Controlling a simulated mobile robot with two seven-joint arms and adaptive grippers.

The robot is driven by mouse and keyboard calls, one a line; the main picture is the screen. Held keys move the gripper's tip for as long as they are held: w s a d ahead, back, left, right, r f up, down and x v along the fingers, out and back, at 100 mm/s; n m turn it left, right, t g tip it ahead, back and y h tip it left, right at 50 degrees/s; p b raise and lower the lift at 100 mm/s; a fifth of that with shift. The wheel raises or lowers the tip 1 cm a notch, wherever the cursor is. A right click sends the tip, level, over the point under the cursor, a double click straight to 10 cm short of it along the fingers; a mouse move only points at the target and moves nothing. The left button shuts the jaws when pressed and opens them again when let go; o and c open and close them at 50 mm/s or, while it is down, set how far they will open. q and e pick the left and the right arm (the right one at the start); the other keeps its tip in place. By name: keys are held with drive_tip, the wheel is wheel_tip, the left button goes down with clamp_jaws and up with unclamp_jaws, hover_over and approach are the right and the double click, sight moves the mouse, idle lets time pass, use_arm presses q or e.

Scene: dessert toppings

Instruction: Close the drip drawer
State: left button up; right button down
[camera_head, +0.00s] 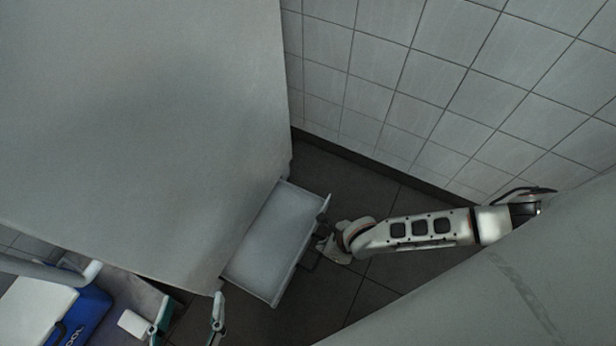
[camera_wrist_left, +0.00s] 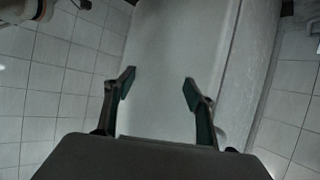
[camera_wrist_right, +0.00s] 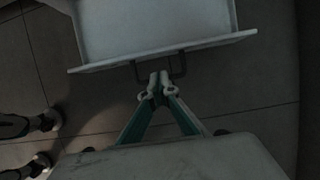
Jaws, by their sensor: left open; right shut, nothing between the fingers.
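The drip drawer (camera_head: 262,247) is a shallow white tray-like drawer, pulled out from the low side of a large grey body (camera_head: 140,110). In the right wrist view the drawer's front panel (camera_wrist_right: 215,42) has a thin dark handle (camera_wrist_right: 182,68). My right gripper (camera_wrist_right: 159,80) is shut and empty, its tips at the handle; I cannot tell whether they touch it. In the head view my right gripper (camera_head: 322,246) is just outside the drawer front. My left gripper (camera_head: 189,312) is open and empty near the bottom edge; in the left wrist view (camera_wrist_left: 157,83) a pale surface lies beyond its fingers.
A tiled wall (camera_head: 420,75) stands behind, with dark floor tiles (camera_head: 385,285) below. A large pale surface (camera_head: 520,290) fills the lower right. Inside, the drawer looks empty.

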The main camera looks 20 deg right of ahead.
sight(305, 249)
use_arm(q)
drive_tip(key=s+d+n+h+b, duration=0.1)
drive_tip(key=d+n+b, duration=0.3)
drive_tip(key=d+n, duration=0.1)
drive_tip(key=shift+s+d+f+t+b, duration=0.3)
drive_tip(key=shift+s+d+f+b, duration=0.05)
drive_tip(key=shift+d+f+b, duration=0.05)
use_arm(e)
drive_tip(key=x, duration=0.9)
drive_tip(key=shift+f, duration=0.25)
drive_tip(key=shift+w+a, duration=0.2)
